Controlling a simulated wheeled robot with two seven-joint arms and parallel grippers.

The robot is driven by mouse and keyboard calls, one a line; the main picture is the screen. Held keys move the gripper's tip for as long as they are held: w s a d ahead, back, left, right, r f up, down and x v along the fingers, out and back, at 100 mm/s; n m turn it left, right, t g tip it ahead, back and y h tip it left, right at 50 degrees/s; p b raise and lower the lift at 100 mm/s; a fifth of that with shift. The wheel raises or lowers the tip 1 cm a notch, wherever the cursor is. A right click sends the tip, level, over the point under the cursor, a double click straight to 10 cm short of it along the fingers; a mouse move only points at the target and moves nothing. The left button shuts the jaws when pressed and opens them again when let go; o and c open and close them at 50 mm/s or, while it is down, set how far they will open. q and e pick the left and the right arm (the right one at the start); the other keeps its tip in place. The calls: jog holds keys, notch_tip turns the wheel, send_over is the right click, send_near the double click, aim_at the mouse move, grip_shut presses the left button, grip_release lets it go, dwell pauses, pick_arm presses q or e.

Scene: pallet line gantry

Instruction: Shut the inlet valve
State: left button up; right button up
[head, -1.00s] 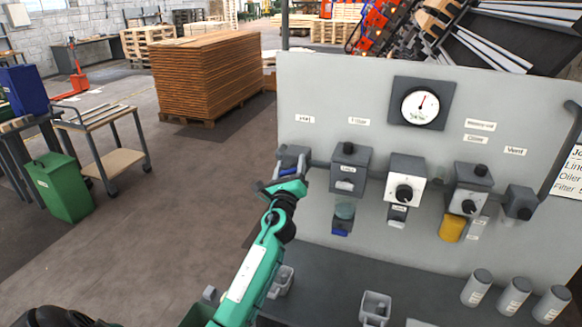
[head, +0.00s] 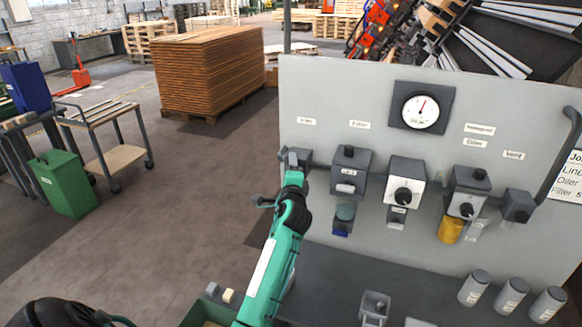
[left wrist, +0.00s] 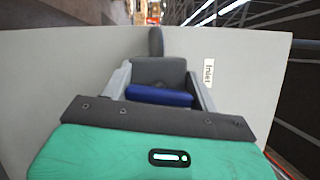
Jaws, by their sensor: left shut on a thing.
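The inlet valve is a grey block (left wrist: 158,71) with a blue handle (left wrist: 159,96), at the left end of the panel's row of units. The label "Inlet" (left wrist: 208,73) shows beside it in the left wrist view. My left gripper (head: 292,161) is at this valve in the head view, its arm reaching up from below. In the left wrist view its two fingers stand on either side of the blue handle, and it is shut on it. The handle is hidden in the head view. My right gripper is not in view.
To the right on the panel (head: 330,85) are a filter unit (head: 350,171), a regulator with a black knob (head: 404,183), an oiler with a yellow bowl (head: 451,229) and a vent (head: 517,205). A gauge (head: 420,110) sits above. Grey cylinders (head: 475,288) stand on the shelf.

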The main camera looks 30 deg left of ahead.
pick_arm(q)
jog(key=shift+n+g+p, duration=0.3)
jog(key=shift+n+p, duration=0.05)
jog(key=shift+n, duration=0.45)
jog(key=shift+f, duration=0.1)
jog(key=o, duration=1)
jog(key=b+v, duration=0.4)
jog(key=v, duration=1)
jog(key=shift+a+r+b, duration=0.15)
jog(key=shift+r+b, duration=0.05)
jog(key=shift+b, duration=0.2)
jog(key=shift+h, duration=0.3)
